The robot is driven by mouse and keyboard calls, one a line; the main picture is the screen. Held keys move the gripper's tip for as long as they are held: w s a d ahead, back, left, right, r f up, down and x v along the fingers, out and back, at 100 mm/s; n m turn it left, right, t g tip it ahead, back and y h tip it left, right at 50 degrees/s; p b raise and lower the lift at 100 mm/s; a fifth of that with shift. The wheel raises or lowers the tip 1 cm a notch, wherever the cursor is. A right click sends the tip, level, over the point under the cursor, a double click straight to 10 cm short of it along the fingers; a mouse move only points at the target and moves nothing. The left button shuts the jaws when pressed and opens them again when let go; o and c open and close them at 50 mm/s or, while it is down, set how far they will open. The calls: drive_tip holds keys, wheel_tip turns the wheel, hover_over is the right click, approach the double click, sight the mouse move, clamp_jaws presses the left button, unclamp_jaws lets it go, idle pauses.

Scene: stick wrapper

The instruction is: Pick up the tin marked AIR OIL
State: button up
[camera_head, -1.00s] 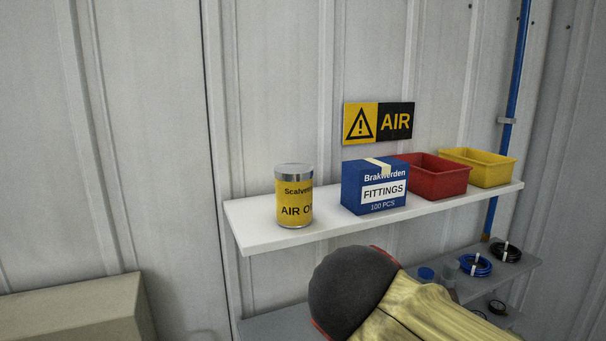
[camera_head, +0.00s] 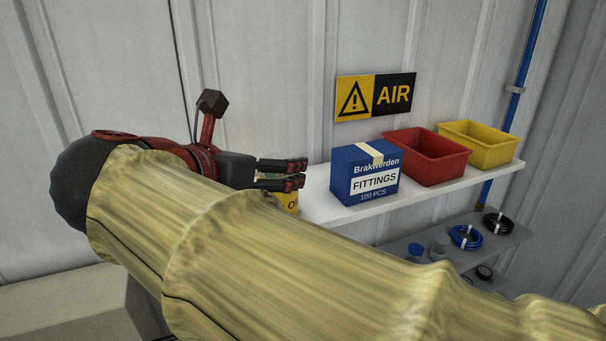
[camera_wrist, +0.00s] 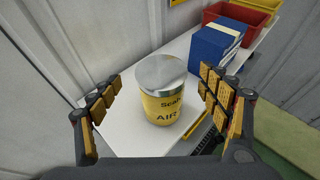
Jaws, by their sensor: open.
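The yellow AIR OIL tin (camera_wrist: 162,108) with a silver lid stands upright on the white shelf (camera_wrist: 122,128). In the wrist view it sits centrally between my fingers, with a gap on each side. In the head view only a small part of the tin (camera_head: 290,204) shows, behind and below my fingers; my arm hides the rest. My gripper (camera_head: 298,174) is open and empty at the shelf's left end, and its spread fingers also show in the wrist view (camera_wrist: 160,78). I see no contact with the tin.
The blue FITTINGS box (camera_head: 364,174) stands right of the tin. A red bin (camera_head: 428,157) and a yellow bin (camera_head: 480,145) are farther right. The ribbed wall (camera_head: 270,60) is close behind. A lower shelf (camera_head: 400,248) holds blue (camera_head: 466,237) and black coils (camera_head: 498,223).

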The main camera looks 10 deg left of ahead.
drive_tip(key=x, duration=0.4)
drive_tip(key=shift+w, duration=0.1)
drive_tip(key=shift+c, duration=0.6)
drive_tip(key=c, duration=1.5)
